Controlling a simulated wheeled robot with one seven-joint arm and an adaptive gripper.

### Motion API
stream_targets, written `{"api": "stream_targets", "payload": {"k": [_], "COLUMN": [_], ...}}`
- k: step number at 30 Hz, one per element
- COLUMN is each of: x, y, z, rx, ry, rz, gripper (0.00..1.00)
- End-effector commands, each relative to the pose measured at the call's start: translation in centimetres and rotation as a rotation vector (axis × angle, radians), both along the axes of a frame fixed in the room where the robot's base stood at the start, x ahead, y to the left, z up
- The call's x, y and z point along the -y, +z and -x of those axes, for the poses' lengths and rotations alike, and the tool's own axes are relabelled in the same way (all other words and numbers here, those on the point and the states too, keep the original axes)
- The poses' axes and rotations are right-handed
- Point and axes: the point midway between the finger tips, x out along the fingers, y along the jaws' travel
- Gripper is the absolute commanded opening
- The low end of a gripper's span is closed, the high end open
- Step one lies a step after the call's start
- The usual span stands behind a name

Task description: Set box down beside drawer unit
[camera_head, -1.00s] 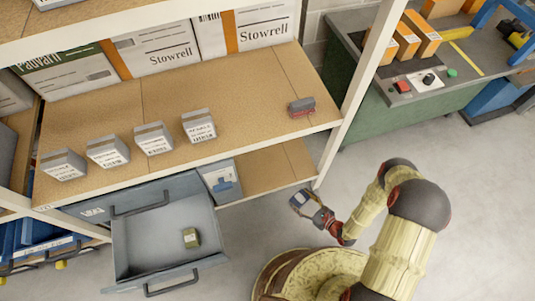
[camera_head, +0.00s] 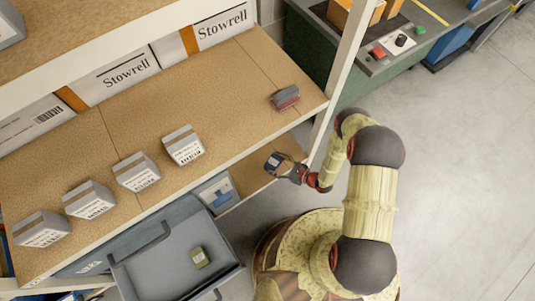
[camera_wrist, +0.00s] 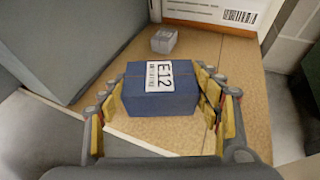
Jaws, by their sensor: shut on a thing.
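A small blue box (camera_wrist: 158,95) with a white E12 label is between the yellow-padded fingers of my gripper (camera_wrist: 163,115) in the wrist view. The gripper is shut on it. In the head view the blue box (camera_head: 279,163) and my gripper (camera_head: 293,172) are at the front of the lower shelf board (camera_head: 250,176), right of the grey drawer unit (camera_head: 215,192). I cannot tell whether the box touches the board. The unit's upper drawer (camera_head: 160,275) is pulled out, with a small olive item (camera_head: 200,257) in it.
Several grey boxes (camera_head: 137,172) and a red-grey block (camera_head: 285,97) are on the shelf above. A white rack post (camera_head: 335,85) stands right of my gripper. In the wrist view, a small grey box (camera_wrist: 164,40) sits deeper on the board, before a white carton (camera_wrist: 210,10).

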Motion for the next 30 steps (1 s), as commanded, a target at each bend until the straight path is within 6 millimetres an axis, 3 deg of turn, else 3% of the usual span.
{"api": "stream_targets", "payload": {"k": [5,12,20,27,30], "x": [-0.4,-0.6,-0.7,-0.7,-0.7], "y": [-2.2,-6.1,-7.2,-10.5,-10.9], "z": [-4.1,-7.2,-8.5,-9.0,-9.0], "rx": [0.004,0.0,0.0,-0.001,0.0], "ry": [0.002,0.0,0.0,0.0,-0.001], "rz": [0.0,0.0,-0.001,-0.001,0.0], "gripper": [0.37,0.37,0.37,0.37,0.37]}}
